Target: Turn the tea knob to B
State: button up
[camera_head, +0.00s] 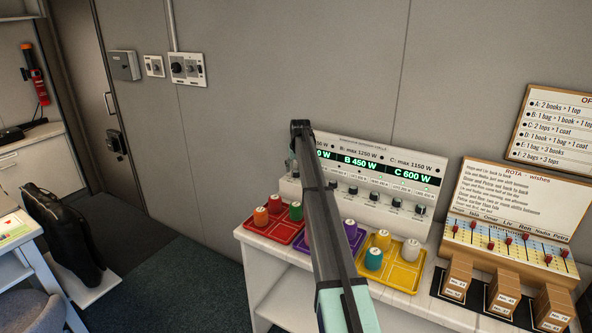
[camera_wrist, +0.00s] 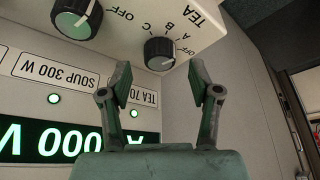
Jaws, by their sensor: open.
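The tea knob (camera_wrist: 160,53) is black and round, on the white panel under the label TEA, which appears upside down in the wrist view. Its marks read OFF, A, B and C; I cannot tell for certain which one its pointer faces. My gripper (camera_wrist: 159,78) is open and empty, its two fingertips apart on either side of the knob's line of view; contact is not visible. The panel (camera_head: 432,165) shows B 450 W and C 600 W, with several knobs below.
Another black knob (camera_wrist: 78,15) sits close beside the tea knob. Green displays lie on the panel's face (camera_wrist: 80,137). Red (camera_head: 279,237), purple (camera_head: 322,256) and yellow trays (camera_head: 400,276) with coloured cups stand in front of the panel. A rota board (camera_head: 515,205) stands to the right.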

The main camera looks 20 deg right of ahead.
jog(key=shift+x, duration=1.2)
jog(key=shift+c, duration=0.3)
jog(key=c, duration=1.1)
jog(key=shift+n, duration=0.3)
jog(key=n+y, duration=0.1)
jog(key=n, duration=0.2)
jog(key=shift+d, duration=0.1)
jog(key=shift+n+y+b, duration=0.55)
jog(key=shift+n+y, duration=0.35)
jog(key=shift+n, duration=1.2)
